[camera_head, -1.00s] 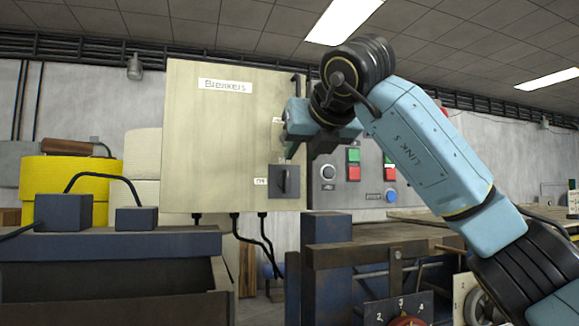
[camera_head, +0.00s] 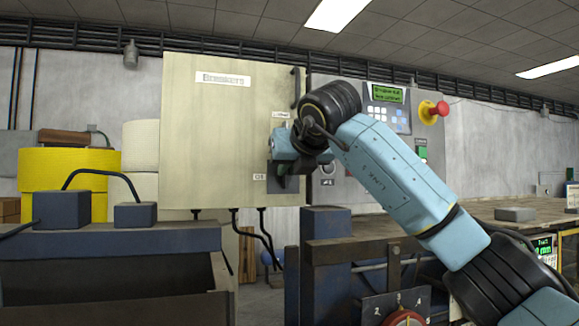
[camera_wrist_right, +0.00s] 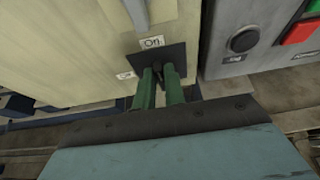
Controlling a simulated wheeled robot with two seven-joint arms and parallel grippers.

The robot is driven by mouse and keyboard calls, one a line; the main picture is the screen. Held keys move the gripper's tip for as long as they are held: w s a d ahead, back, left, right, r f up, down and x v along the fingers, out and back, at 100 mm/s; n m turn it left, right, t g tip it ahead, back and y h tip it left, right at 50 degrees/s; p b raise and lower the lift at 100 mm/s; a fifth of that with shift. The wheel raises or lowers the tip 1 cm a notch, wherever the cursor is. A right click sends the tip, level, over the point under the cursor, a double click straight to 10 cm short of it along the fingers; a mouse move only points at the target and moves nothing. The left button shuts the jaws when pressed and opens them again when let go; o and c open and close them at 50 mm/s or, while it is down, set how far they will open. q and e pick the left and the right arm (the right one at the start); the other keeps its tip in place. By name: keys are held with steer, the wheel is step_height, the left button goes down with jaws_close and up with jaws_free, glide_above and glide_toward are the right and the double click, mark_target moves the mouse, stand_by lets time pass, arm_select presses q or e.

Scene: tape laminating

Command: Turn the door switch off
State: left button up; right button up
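The door switch is a dark plate (camera_wrist_right: 180,57) with a black knob (camera_wrist_right: 157,71), low on the right of the cream breaker box's door (camera_head: 215,130). In the right wrist view an "On" label (camera_wrist_right: 152,42) is above the plate and a smaller label (camera_wrist_right: 125,76) is at its left. My right gripper (camera_wrist_right: 160,82) has its two green fingers at the plate, close together on either side of the knob. In the head view my right wrist and gripper (camera_head: 285,168) hide most of the switch. My left gripper is not in view.
A grey control panel (camera_head: 347,193) with buttons and a red emergency stop (camera_head: 433,110) stands right of the box. A black door handle (camera_head: 295,88) is above the switch. Blue machine frames (camera_head: 110,242) and a wooden-topped bench (camera_head: 480,208) are in front.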

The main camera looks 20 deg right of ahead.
jaws_close()
steer(key=shift+r, duration=0.1)
steer(key=shift+a+f+n+t+h+b, duration=0.5)
steer(key=shift+n+h+b, duration=0.65)
steer(key=shift+n, duration=1.1)
steer(key=shift+a+f+n+t+h+b, duration=0.25)
steer(key=shift+n+t+h+b, duration=0.65)
steer(key=shift+n, duration=1.3)
steer(key=shift+a+f+n+t+h+b, duration=0.4)
steer(key=shift+n+h+b, duration=0.9)
steer(key=shift+n, duration=0.95)
steer(key=o, duration=0.5)
jaws_free()
